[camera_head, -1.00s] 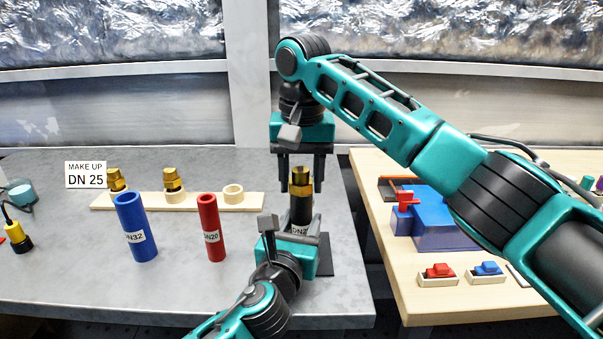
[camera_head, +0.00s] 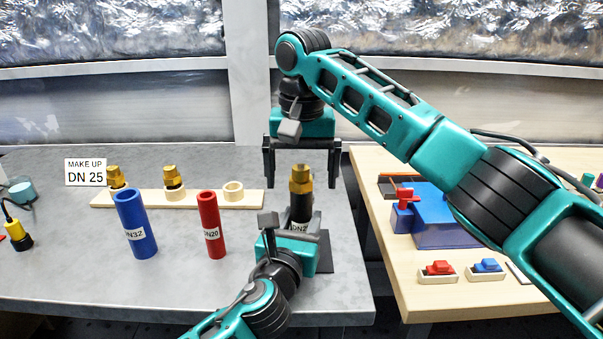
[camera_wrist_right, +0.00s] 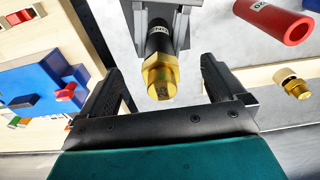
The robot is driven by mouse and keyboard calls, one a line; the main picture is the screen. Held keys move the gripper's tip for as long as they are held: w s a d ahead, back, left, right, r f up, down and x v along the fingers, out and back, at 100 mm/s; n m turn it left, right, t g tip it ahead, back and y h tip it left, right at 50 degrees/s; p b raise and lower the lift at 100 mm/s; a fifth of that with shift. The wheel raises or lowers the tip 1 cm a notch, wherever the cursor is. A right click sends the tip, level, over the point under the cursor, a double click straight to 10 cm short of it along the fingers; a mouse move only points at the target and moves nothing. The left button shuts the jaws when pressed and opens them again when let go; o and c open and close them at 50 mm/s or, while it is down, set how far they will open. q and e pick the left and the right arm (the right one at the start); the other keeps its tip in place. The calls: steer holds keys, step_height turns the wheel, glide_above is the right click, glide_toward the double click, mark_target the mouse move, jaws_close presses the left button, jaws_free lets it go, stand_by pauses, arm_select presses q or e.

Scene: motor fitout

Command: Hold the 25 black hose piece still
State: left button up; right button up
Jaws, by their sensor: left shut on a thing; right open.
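The black hose piece (camera_head: 300,209) stands upright near the grey table's right edge, its label partly hidden. A brass fitting (camera_head: 301,178) sits on its top end. My left gripper (camera_head: 301,222) is shut around the hose from the near side. My right gripper (camera_head: 302,180) is open, its fingers spread to either side of the fitting and not touching it. In the right wrist view the black hose (camera_wrist_right: 159,36) is between the left gripper's jaws, with the brass fitting (camera_wrist_right: 161,79) between the open right fingers (camera_wrist_right: 165,85).
A blue DN32 hose (camera_head: 135,226) and a red DN20 hose (camera_head: 209,226) stand to the left. Behind them a wooden rack (camera_head: 205,200) holds two brass fittings and an empty ring. A wooden table (camera_head: 420,300) at right carries a blue vise-like block (camera_head: 440,220).

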arm_select(q)
steer(key=shift+a+f, duration=0.1)
steer(key=shift+f, duration=0.55)
arm_select(e)
steer(key=shift+r, duration=2.8)
arm_select(q)
steer(key=o, duration=0.8)
steer(key=shift+c, duration=0.2)
steer(key=shift+o, duration=0.8)
steer(key=shift+w, duration=0.1)
arm_select(e)
steer(key=shift+w+f, duration=0.1)
steer(key=shift+f, duration=0.05)
arm_select(q)
steer(key=o, duration=0.8)
steer(key=shift+r, duration=0.35)
